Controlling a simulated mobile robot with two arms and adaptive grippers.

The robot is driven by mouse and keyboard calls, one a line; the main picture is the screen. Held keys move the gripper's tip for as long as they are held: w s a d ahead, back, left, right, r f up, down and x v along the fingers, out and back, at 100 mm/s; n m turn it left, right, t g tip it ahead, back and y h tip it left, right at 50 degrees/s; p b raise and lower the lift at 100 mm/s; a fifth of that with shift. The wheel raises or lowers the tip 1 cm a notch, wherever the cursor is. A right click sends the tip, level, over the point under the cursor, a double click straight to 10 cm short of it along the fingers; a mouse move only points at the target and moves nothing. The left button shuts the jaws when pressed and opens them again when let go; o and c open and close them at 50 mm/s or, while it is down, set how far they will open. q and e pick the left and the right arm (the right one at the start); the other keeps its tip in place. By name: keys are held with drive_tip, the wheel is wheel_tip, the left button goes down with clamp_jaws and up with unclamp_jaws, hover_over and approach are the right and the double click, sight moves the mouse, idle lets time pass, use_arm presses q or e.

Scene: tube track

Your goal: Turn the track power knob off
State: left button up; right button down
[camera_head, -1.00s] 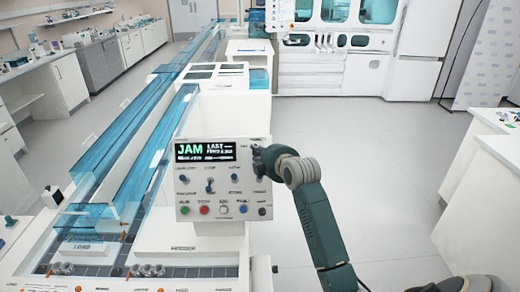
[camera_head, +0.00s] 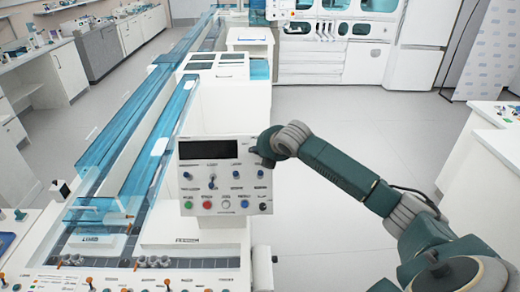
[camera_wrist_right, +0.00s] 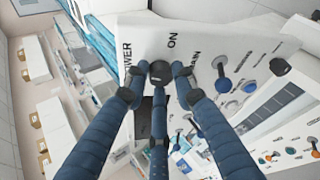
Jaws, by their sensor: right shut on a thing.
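The control panel (camera_head: 222,177) stands upright at the near end of the track, and its display (camera_head: 208,149) is dark. My right gripper (camera_head: 262,152) is at the panel's upper right corner. In the right wrist view, my right gripper (camera_wrist_right: 158,78) is shut on the dark power knob (camera_wrist_right: 159,70), with its fingers around it. The panel face (camera_wrist_right: 205,45) there carries lettering reading "ON" and part of "POWER". In the head view the gripper and wrist hide the knob. My left gripper does not show.
The panel also has small toggles and several coloured buttons, including a red button (camera_head: 207,205). The blue covered track (camera_head: 128,150) runs back on the left. A white counter (camera_head: 490,150) stands at the right, with clear floor (camera_head: 370,130) between.

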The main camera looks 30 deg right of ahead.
drive_tip(key=shift+a+f+n+g, duration=0.15)
drive_tip(key=shift+n+g, duration=0.1)
drive_tip(key=shift+n, duration=0.35)
drive_tip(key=shift+a+f+n+g, duration=0.1)
drive_tip(key=shift+n+g, duration=0.15)
drive_tip(key=shift+n, duration=0.35)
drive_tip(key=shift+s, duration=0.1)
drive_tip(key=shift+f+n, duration=0.15)
drive_tip(key=shift+n, duration=0.15)
drive_tip(key=c, duration=1.5)
unclamp_jaws()
drive_tip(key=shift+o, duration=0.2)
drive_tip(key=shift+d+r, duration=0.1)
drive_tip(key=shift+r, duration=0.15)
drive_tip(key=v, duration=1.1)
drive_tip(key=shift+s+a+r, duration=0.2)
drive_tip(key=shift+a+r, duration=0.05)
drive_tip(key=shift+r, duration=0.05)
